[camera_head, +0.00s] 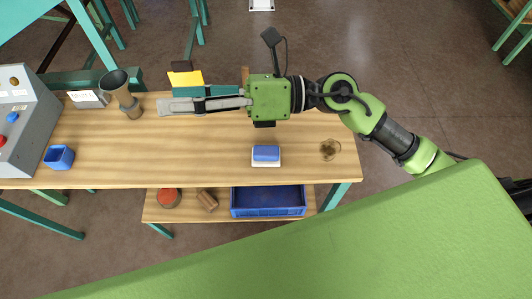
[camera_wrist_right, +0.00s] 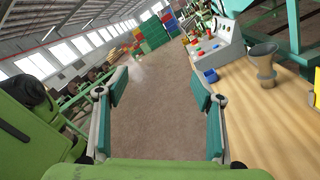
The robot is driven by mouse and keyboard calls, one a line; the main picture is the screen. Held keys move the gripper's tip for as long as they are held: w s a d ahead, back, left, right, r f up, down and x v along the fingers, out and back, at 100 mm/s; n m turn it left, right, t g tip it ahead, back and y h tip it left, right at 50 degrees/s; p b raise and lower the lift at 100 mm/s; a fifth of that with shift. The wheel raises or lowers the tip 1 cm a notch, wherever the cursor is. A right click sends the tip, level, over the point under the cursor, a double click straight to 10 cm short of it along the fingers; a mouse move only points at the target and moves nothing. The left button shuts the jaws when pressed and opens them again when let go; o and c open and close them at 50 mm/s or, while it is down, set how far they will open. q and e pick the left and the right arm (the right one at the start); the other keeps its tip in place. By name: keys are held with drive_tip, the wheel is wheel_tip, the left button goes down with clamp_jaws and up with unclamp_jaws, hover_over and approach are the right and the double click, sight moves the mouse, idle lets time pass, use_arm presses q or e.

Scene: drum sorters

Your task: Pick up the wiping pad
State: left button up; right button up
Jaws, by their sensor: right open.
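The wiping pad (camera_head: 266,154), a small block with a blue top and a white base, lies on the wooden table (camera_head: 200,160) near its front edge. My right gripper (camera_head: 178,104) is above the table's back part, pointing left, behind and to the left of the pad. Its fingers are spread apart with nothing between them, as the right wrist view (camera_wrist_right: 160,95) also shows. The pad does not show in the right wrist view. My left gripper is not in view.
A brown stain (camera_head: 330,149) is right of the pad. A grey funnel-shaped vessel (camera_head: 122,92), a blue cup (camera_head: 59,157) and a grey control panel (camera_head: 28,125) stand at the left. A blue crate (camera_head: 268,213) sits on the lower shelf. The table around the pad is clear.

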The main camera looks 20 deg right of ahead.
drive_tip(key=d+f+n+g+h, duration=0.3)
drive_tip(key=f+n+h, duration=0.15)
drive_tip(key=f, duration=0.45)
drive_tip(key=n+h, duration=0.2)
drive_tip(key=h, duration=0.8)
approach(265, 151)
drive_tip(key=shift+m+y, duration=0.25)
drive_tip(key=x, duration=0.1)
drive_tip(key=p+x, duration=0.1)
drive_tip(key=x, duration=0.3)
drive_tip(key=shift+w+d+f+p, duration=0.25)
drive_tip(key=shift+w+f+p, duration=0.05)
drive_tip(key=shift+p, duration=0.05)
drive_tip(key=shift+a+f+p, duration=0.3)
drive_tip(key=shift+f+p, duration=0.1)
drive_tip(key=shift+f, duration=0.15)
drive_tip(key=p+x, duration=0.1)
drive_tip(key=x, duration=0.2)
drive_tip(key=shift+s+a+f, duration=0.15)
drive_tip(key=shift+f, duration=0.1)
drive_tip(key=shift+a+f, duration=0.1)
drive_tip(key=shift+f, duration=0.3)
drive_tip(key=shift+c, duration=0.3)
